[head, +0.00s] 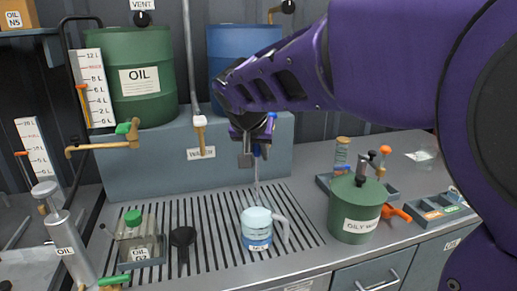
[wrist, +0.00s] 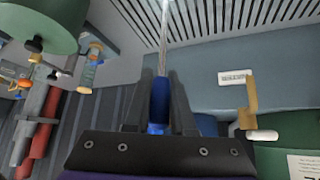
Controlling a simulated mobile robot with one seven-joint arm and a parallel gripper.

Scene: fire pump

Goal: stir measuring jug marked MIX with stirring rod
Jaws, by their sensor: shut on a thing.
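The measuring jug (head: 256,238) is pale and translucent with a blue band and a handle on its right. It stands upright on the slotted drain grid in the head view; its marking is too small to read. My gripper (head: 252,155) is above the jug, shut on the blue handle of the stirring rod (head: 257,188). In the wrist view the blue handle of the rod (wrist: 160,100) sits between the two dark fingers of my gripper (wrist: 160,85). The thin shaft points down to the jug's mouth; I cannot tell how far its tip is inside.
A green oily-waste can (head: 355,212) stands right of the jug. A black scoop-like tool (head: 182,240) and a green-capped oil bottle (head: 134,240) are left. A grey ledge (head: 140,165) with green (head: 137,60) and blue (head: 240,50) drums rises behind. The slotted grid (head: 215,225) around the jug is mostly clear.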

